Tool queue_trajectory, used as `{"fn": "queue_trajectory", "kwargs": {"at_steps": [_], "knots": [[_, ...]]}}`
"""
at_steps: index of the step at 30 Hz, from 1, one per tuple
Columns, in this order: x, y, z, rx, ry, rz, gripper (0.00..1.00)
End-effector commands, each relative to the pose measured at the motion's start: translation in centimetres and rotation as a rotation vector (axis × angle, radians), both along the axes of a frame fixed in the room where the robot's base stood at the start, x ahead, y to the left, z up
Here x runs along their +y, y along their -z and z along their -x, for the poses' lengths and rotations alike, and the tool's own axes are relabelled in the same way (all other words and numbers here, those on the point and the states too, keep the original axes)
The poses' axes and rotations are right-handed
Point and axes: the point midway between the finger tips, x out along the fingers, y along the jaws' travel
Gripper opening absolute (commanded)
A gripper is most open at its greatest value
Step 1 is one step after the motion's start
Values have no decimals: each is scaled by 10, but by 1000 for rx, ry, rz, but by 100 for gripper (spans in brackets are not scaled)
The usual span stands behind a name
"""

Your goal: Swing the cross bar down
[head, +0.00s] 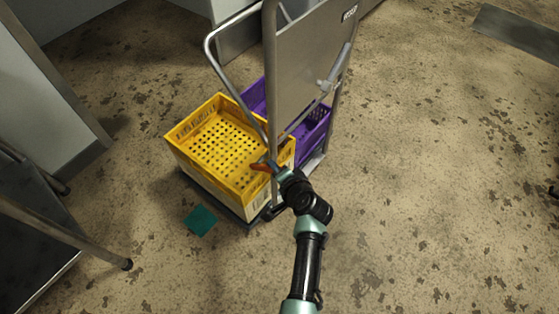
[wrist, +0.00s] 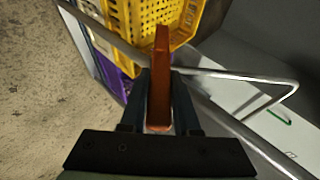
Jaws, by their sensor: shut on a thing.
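An orange-red handle (head: 261,164) shows at the lower end of a thin slanting bar (head: 304,117), which appears to be the cross bar, on an upright metal-framed cart. The bar rises to the upper right across the frame, toward a grey fitting. My gripper (head: 276,171) is at the cart's near upright, shut on the orange handle. In the wrist view the handle (wrist: 161,60) stands upright between the two dark fingers of my gripper (wrist: 161,85).
A yellow crate (head: 190,124) and a purple crate (head: 318,135) sit on the cart beyond my gripper. A bent tube (head: 211,62) sticks out left from the frame, beside a grey panel (head: 312,58). Metal legs stand at lower left.

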Motion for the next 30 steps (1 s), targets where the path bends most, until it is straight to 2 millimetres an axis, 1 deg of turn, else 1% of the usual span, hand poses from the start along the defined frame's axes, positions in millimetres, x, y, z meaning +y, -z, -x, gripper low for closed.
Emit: {"fn": "queue_trajectory", "kwargs": {"at_steps": [1, 10, 21, 30], "knots": [[3, -14, -2, 22, -2, 29, 0], [20, -29, -14, 160, -4, 223, 0], [46, -30, -34, 353, -2, 493, 0], [59, -31, -43, 456, 1, 631, 0]]}}
